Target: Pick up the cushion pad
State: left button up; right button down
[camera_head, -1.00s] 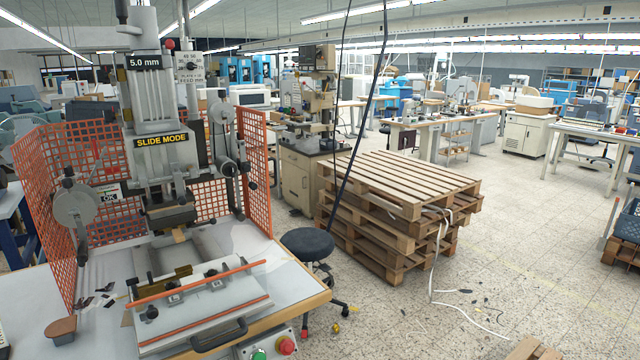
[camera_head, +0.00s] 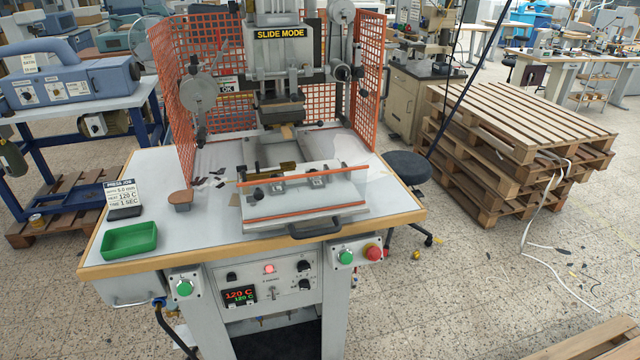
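A small brown block with a flat, paler top, which looks like the cushion pad (camera_head: 181,200), sits on the white worktable (camera_head: 170,165). It is left of the press's slide bed (camera_head: 305,207) and behind the green tray (camera_head: 130,240). It lies apart from both, and its top is uncovered. The stamping press (camera_head: 285,60), marked "SLIDE MODE", stands behind the bed. Neither of my grippers is in view, so nothing shows near the block.
A "PRESS JOB" card (camera_head: 121,194) stands at the table's left. Orange mesh guards (camera_head: 370,80) flank the press. Small dark scraps (camera_head: 208,180) lie behind the block. A black stool (camera_head: 407,168) and stacked pallets (camera_head: 510,130) are to the right. Bare tabletop surrounds the block's front.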

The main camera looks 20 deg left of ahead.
aim_at(185, 196)
jog(key=u, duration=1.45)
